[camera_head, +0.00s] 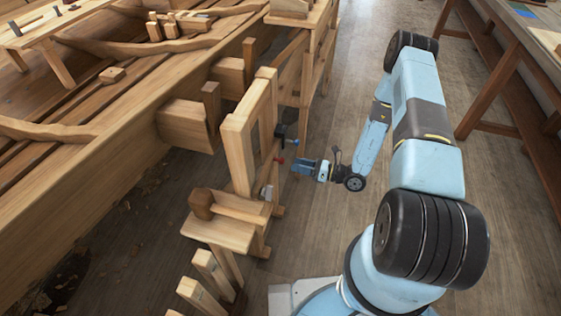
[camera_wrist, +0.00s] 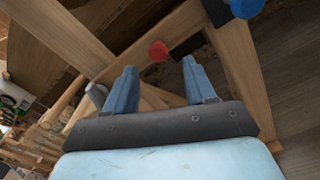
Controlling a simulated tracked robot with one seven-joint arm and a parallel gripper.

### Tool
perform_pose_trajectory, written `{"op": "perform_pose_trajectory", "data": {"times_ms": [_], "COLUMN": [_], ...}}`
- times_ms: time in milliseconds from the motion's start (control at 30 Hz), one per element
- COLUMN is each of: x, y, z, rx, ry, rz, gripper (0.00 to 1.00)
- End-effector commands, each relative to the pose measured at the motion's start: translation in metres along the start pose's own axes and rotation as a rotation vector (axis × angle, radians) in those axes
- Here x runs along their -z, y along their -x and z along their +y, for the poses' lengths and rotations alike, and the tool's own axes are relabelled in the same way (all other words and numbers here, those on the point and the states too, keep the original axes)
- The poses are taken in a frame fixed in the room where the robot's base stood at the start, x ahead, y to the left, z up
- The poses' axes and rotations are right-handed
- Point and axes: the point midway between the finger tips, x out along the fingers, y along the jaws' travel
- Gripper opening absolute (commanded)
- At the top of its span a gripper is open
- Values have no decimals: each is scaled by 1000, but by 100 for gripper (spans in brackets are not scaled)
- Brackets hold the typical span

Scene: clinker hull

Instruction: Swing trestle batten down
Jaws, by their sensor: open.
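A pale wooden trestle frame (camera_head: 238,150) stands upright beside the hull. In the wrist view, a wooden batten (camera_wrist: 182,30) slants across the trestle, its right end higher in the picture. A red knob (camera_wrist: 158,51) sits on the batten; it also shows in the head view (camera_head: 279,160). My gripper (camera_head: 296,166) is right of the trestle, pointing at it. In the wrist view its two blue fingers (camera_wrist: 160,80) are spread and empty, with the red knob ahead, between and beyond the tips. The fingers appear apart from the knob. Much of the batten is hidden in the head view.
A blue knob (camera_wrist: 247,8) is on the upright at the upper right. A dark fitting (camera_head: 281,132) is on the trestle's side. The clinker hull (camera_head: 120,150) fills the left. A workbench (camera_head: 515,50) stands right. The floor (camera_head: 335,130) between is clear.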

Motion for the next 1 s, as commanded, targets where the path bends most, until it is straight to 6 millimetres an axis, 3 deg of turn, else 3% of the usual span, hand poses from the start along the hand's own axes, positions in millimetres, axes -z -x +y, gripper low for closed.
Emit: {"op": "perform_pose_trajectory", "data": {"times_ms": [200,433,867,1000], "x": [0,0,0,0], "y": [-38,-65,-74,-74], "z": [1,0,0,0], "rx": [-3,-1,0,-1], "ry": [1,1,0,0], "rz": [1,1,0,0], "gripper": [55,55,55,44]}}
